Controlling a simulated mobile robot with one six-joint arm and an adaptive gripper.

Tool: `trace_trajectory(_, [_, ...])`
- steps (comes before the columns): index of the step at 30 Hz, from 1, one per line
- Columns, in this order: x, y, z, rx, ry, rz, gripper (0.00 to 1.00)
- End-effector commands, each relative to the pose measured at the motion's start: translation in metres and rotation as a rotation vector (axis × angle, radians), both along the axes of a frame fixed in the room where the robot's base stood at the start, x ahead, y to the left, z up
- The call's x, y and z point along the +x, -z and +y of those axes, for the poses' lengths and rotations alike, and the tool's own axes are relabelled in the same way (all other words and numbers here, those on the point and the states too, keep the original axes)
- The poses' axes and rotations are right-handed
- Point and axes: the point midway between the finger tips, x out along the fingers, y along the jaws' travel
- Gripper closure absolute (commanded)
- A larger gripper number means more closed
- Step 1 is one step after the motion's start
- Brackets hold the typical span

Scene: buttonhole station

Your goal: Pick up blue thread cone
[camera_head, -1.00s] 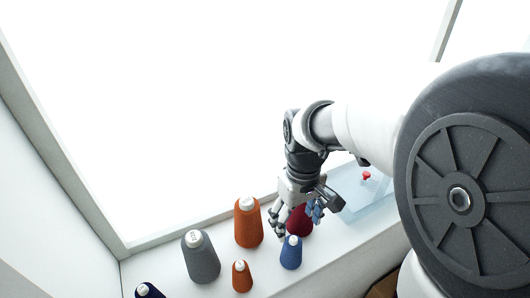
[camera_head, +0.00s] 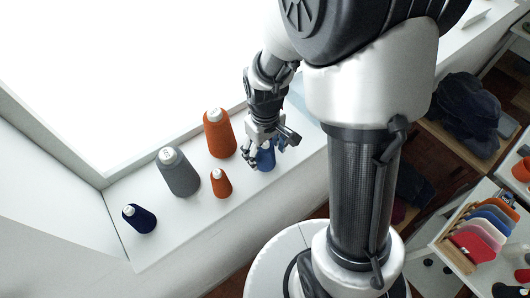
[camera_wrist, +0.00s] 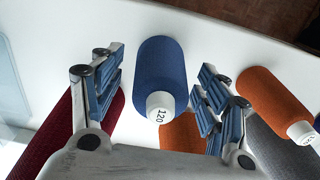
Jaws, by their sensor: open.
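The blue thread cone (camera_head: 266,159) stands on the white sill, partly hidden by my gripper in the head view. In the wrist view the blue cone (camera_wrist: 160,75) shows whole, with a white top marked 120. My gripper (camera_head: 265,143) is at the cone from above. In the wrist view my gripper (camera_wrist: 160,72) is open, with one blue-padded finger on each side of the cone. Gaps show between the cone and both fingers. Nothing is held.
Large orange (camera_head: 219,135), small orange (camera_head: 221,184), grey (camera_head: 178,174) and navy (camera_head: 139,219) cones stand to the left on the sill. A dark red cone (camera_wrist: 55,140) is close by the left finger in the wrist view. The sill's front strip is bare.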

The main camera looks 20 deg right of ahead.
Motion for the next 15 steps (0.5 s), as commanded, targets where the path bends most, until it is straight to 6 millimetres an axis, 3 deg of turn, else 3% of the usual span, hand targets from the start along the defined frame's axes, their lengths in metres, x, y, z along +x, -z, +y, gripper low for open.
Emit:
trace_trajectory(4, [-0.0001,-0.0003,0.0000,0.000,0.000,0.000,0.32])
trace_trajectory(15, [-0.0001,-0.0005,-0.0001,0.000,0.000,0.000,0.57])
